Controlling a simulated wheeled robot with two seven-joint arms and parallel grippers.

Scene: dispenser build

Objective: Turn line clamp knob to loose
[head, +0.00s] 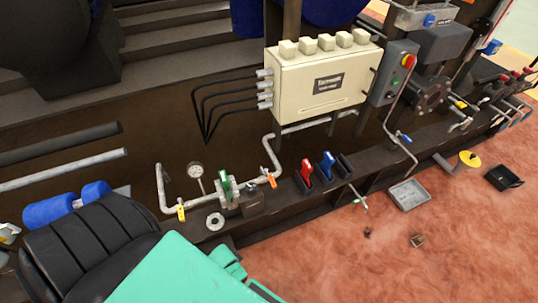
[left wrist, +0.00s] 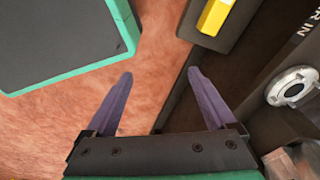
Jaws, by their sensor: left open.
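No part that I can name for sure as the line clamp knob stands out. In the head view, a low pipe assembly carries a yellow handle (head: 181,211), a green lever (head: 225,188) and an orange handle (head: 269,178). A pale round ring fitting (head: 215,221) sits on the front of the dark base. In the left wrist view, my left gripper (left wrist: 160,75) is open and empty, its purple fingers apart above reddish floor. A yellow block-like part (left wrist: 215,17) is ahead, and a silver round fitting (left wrist: 293,88) is at the right. My right gripper is not in view.
A cream box (head: 322,84) with black cables stands behind the pipes. A red lever (head: 307,172) and a blue lever (head: 327,165) are to the right. A grey tray (head: 409,195) and a yellow disc (head: 468,160) are farther right. Reddish floor in front is mostly clear.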

